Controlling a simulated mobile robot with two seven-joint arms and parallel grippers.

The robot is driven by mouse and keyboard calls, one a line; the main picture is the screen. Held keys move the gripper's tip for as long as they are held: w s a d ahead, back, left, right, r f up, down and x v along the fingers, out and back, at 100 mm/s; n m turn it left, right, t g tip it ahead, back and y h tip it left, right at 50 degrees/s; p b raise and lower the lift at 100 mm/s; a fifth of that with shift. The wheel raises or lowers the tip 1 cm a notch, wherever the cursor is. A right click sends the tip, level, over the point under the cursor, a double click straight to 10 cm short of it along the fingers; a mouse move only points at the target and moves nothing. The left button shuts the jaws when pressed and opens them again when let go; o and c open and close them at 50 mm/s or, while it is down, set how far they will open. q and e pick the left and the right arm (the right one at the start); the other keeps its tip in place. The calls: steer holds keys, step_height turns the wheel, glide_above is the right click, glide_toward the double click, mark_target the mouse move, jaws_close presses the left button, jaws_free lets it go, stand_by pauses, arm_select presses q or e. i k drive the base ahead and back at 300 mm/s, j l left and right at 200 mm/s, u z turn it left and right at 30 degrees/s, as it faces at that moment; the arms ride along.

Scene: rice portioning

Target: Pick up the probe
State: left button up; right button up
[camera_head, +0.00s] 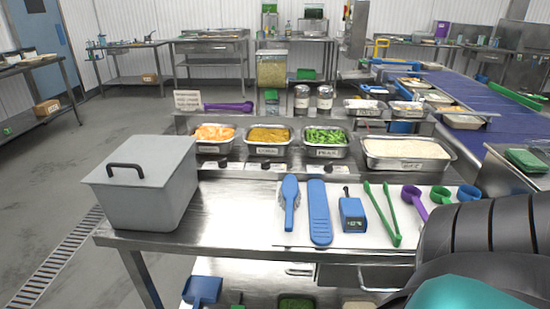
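The probe (352,218) is a small blue handheld unit with a dark display and a thin dark stem at its top. It lies on a white mat (290,238) on the steel table, between a blue paddle-like tool (319,212) and green tongs (384,215). Nothing touches or covers it. Neither gripper shows in the head view. Black and teal links of my own arm fill the lower right corner, and their gripper end is out of view.
A grey lidded box (150,190) stands on the table's left. A blue brush-like tool (290,200) and purple (440,195), green (411,195) and blue (468,193) scoops lie nearby. Food trays and a rice tray (405,163) line the back. The table front between box and mat is clear.

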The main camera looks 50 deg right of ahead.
mark_target(353, 219)
steer(key=i+j+u, duration=0.3)
steer(key=u, duration=0.2)
steer(key=i+j+u, duration=0.1)
steer(key=i+u, duration=0.4)
steer(key=i+j+z, duration=0.1)
steer(key=i+z, duration=0.35)
steer(key=i+j+z, duration=0.25)
steer(key=i+z, duration=0.15)
steer(key=i, duration=0.15)
steer(key=i+z, duration=0.1)
steer(key=z, duration=0.35)
steer(key=i+z, duration=0.15)
steer(key=z, duration=0.35)
steer(key=i+j+z, duration=0.1)
steer(key=z, duration=0.35)
steer(key=i+j+z, duration=0.1)
steer(key=z, duration=0.4)
steer(key=j+z, duration=0.15)
steer(key=z, duration=0.3)
steer(key=i+j+z, duration=0.1)
steer(key=z, duration=0.35)
steer(key=i+j+z, duration=0.1)
steer(key=j+z, duration=0.25)
steer(key=i+j+z, duration=0.15)
steer(key=z, duration=0.25)
steer(key=j+z, duration=0.35)
